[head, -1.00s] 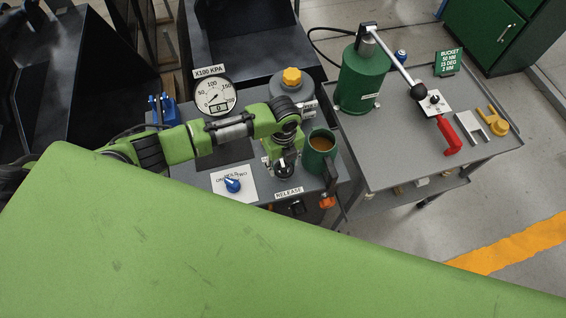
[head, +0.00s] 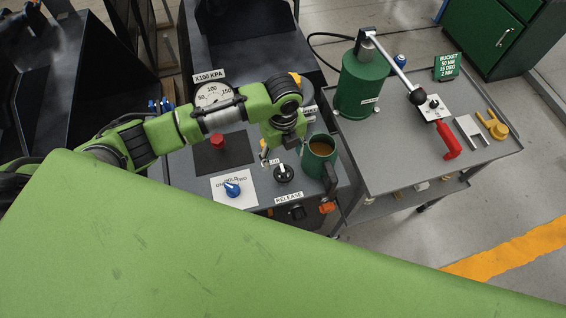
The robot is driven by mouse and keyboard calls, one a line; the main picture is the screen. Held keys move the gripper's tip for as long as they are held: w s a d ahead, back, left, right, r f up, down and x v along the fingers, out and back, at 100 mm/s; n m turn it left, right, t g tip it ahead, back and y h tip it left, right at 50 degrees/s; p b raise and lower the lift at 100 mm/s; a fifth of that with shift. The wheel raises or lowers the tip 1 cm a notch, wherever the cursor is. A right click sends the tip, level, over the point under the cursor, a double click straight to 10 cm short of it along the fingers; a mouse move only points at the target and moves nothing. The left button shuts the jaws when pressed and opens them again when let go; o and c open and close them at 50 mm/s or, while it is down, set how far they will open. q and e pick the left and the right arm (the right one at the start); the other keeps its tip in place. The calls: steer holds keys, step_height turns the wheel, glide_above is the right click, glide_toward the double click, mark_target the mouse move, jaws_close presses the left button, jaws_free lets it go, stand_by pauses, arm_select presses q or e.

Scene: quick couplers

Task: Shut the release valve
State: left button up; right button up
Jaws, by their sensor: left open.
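The release valve is a round black knob (head: 284,174) with a pale bar across it, on the grey bench behind the RELEASE label (head: 289,198). The bar points roughly away from the bench's front edge. I cannot tell from this whether the valve is open or shut. My left gripper (head: 271,151) is open, just behind and above the knob, apart from it. Its fingers are small and partly hidden by the wrist. The pressure gauge (head: 208,93) is half covered by my left arm. My right gripper is not in view.
A green mug (head: 319,158) of brown liquid stands close right of the knob. A green pump (head: 361,84) with a long lever stands on the right-hand cart (head: 400,160).

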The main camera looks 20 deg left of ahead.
arm_select(q)
steer(key=shift+r, duration=1.85)
